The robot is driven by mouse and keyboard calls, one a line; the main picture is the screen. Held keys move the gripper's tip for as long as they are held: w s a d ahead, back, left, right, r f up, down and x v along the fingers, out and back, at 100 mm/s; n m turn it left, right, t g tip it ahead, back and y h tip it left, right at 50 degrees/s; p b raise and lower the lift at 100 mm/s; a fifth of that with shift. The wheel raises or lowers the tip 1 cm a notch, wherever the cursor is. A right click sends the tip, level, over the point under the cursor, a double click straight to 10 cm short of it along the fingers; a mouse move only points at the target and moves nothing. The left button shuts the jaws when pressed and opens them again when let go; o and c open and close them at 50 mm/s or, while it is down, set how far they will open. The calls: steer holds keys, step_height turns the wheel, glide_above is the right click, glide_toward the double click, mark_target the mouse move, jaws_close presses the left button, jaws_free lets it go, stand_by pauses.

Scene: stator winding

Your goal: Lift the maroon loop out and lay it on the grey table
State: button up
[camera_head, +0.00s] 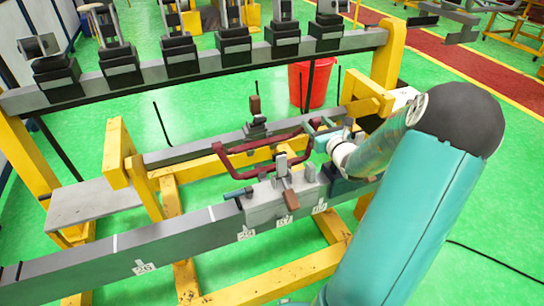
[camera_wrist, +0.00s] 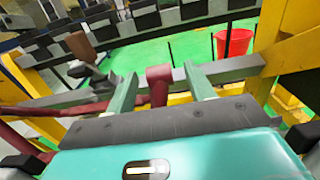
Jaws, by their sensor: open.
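The maroon loop (camera_head: 250,146) rests in the fixture on the grey rails, its right part close to my gripper. My gripper (camera_head: 320,128) is at the loop's right end, coming in from the right. In the wrist view its two greenish fingers (camera_wrist: 162,92) are spread wide, and a maroon end of the loop (camera_wrist: 158,76) shows between them, with gaps on both sides. Another stretch of the loop (camera_wrist: 50,110) runs off to the left. Whether the fingers touch it cannot be told. The grey table (camera_head: 92,203) is a bare flat plate at the left of the frame.
A grey clamp block (camera_head: 283,200) with upright levers stands on the front rail (camera_head: 110,255), near the loop. A second clamp (camera_head: 256,122) stands on the rear rail. Yellow posts (camera_head: 125,165) flank the rails. A red bucket (camera_head: 312,83) stands behind.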

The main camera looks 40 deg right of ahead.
steer(key=shift+w, duration=0.1)
jaws_close()
steer(key=shift+r, duration=0.1)
stand_by(0.3)
